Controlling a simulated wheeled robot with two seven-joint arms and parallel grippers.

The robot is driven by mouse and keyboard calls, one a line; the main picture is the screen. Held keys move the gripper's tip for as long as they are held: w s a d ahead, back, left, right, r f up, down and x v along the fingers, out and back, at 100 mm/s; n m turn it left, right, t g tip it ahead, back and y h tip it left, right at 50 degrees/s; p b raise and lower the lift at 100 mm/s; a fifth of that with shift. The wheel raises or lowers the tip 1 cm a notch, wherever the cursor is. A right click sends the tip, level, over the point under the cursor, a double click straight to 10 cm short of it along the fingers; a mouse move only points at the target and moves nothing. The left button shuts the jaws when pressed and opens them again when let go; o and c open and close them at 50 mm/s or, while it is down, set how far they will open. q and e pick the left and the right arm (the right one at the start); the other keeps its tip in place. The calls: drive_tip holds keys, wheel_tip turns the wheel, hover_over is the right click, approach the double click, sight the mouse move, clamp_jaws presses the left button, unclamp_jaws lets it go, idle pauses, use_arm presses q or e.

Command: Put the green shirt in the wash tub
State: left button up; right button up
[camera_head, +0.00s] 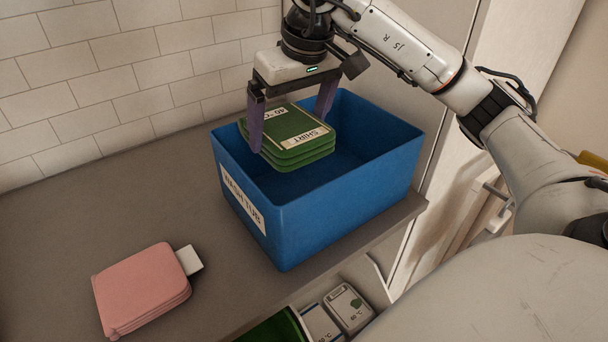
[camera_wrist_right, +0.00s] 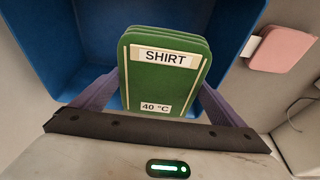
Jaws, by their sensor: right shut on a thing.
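The green shirt (camera_head: 290,146) is a folded stack labelled SHIRT and 40 °C. My right gripper (camera_head: 290,140) is shut on it, one purple finger on each side. The shirt is at the opening of the blue wash tub (camera_head: 335,215), which is labelled WASH TUB; it also shows in the right wrist view (camera_wrist_right: 163,72) with the tub (camera_wrist_right: 95,40) around and below it. Part of the tub floor is hidden by the shirt. I cannot tell whether the shirt touches the tub. My left gripper is not in view.
A folded pink item (camera_head: 143,287) with a white tag lies on the grey counter (camera_head: 60,235), left of the tub. A tiled wall stands behind. Below the front edge, white labelled boxes (camera_head: 348,305) and something green (camera_head: 277,329) show. The counter left of the tub is mostly clear.

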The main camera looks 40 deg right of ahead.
drive_tip(key=f+b, duration=0.1)
drive_tip(key=f, duration=0.2)
drive_tip(key=s+f+b, duration=0.1)
drive_tip(key=f, duration=0.1)
drive_tip(key=shift+b, duration=0.3)
wheel_tip(320, 180, down, 6)
drive_tip(key=shift+f, duration=0.1)
drive_tip(key=shift+w+f, duration=0.1)
drive_tip(key=shift+f, duration=0.4)
wheel_tip(320, 180, down, 3)
drive_tip(key=shift+f, duration=0.1)
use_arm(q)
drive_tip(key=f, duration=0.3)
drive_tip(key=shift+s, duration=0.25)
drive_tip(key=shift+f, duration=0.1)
